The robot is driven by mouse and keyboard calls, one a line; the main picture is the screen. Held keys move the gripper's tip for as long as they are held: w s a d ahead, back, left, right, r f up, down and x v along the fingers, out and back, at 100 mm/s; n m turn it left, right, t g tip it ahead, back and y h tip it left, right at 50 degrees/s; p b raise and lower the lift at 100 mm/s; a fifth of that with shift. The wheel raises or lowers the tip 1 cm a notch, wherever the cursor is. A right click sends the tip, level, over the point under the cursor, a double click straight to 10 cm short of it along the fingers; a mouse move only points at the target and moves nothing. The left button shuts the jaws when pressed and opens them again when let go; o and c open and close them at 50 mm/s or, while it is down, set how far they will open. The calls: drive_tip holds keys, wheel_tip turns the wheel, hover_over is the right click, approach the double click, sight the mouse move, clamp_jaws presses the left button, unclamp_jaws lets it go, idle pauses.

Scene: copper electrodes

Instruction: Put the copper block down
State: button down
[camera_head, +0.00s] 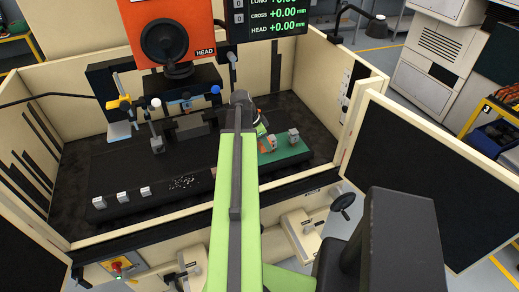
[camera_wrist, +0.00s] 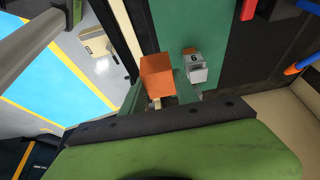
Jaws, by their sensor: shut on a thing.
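The orange copper block (camera_wrist: 157,77) is held by my gripper (camera_wrist: 160,98), whose fingers are shut on it in the wrist view. It appears over or beside the edge of the green mat (camera_wrist: 215,22); whether it touches the surface I cannot tell. A small grey metal holder (camera_wrist: 195,68) stands on the mat just right of the block. In the head view my green arm hides most of my gripper. A small reddish part, likely the block (camera_head: 271,143), shows at the left of the green mat (camera_head: 290,156), beside the grey holder (camera_head: 293,135).
Several small grey blocks (camera_head: 122,197) line the front left of the dark machine table (camera_head: 115,165). The orange machine head (camera_head: 168,38) hangs behind, left of my arm. Cream enclosure walls (camera_head: 318,72) surround the table. An open dark door panel (camera_head: 420,180) stands at the right.

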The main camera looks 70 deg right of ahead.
drive_tip(key=w+d+f+b, duration=0.1)
drive_tip(key=w+f, duration=0.1)
drive_tip(key=w+d+f+b, duration=0.1)
drive_tip(key=w+f+b, duration=0.1)
drive_tip(key=w, duration=0.1)
drive_tip(key=w+d+f+b, duration=0.1)
drive_tip(key=w+d+f, duration=0.1)
drive_tip(key=w, duration=0.1)
drive_tip(key=shift+d+b, duration=0.1)
drive_tip(key=shift+b, duration=0.25)
drive_tip(key=shift+w, duration=0.25)
wheel_tip(320, 180, down, 4)
drive_tip(key=b, duration=0.4)
drive_tip(key=shift+f, duration=0.15)
drive_tip(key=c, duration=0.9)
unclamp_jaws()
drive_tip(key=p+v, duration=1.1)
drive_tip(key=v, duration=0.1)
drive_tip(key=shift+r, duration=0.25)
